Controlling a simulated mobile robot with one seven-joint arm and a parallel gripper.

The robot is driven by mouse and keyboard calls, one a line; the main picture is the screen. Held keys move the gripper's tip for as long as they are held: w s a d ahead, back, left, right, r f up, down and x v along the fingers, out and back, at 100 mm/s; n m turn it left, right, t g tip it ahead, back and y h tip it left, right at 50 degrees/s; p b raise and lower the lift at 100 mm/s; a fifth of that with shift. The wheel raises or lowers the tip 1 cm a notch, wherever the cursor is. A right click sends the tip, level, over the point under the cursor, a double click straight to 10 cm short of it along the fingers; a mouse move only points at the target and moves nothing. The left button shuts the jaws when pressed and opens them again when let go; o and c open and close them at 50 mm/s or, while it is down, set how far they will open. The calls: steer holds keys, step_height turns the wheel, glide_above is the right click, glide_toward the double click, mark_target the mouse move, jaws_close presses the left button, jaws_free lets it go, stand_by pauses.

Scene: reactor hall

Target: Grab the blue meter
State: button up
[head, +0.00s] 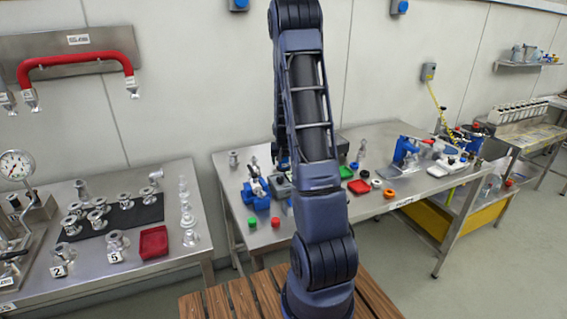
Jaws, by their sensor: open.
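A blue device (257,190) with metal fittings on top stands on the left part of the middle steel table. A second, larger blue device (405,150) stands farther right on the same table. Both are small in the head view, and I cannot tell which of them is the blue meter. My arm rises through the middle of the view and bends over at the top. Its far end is hidden behind my own arm links, so my gripper does not show. Nothing is seen touching either blue device.
The left table has metal fittings, a red tray (153,242) and a round gauge (16,165). A slatted wooden surface (243,299) lies in front.

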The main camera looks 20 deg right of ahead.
steer(key=c, duration=1.2)
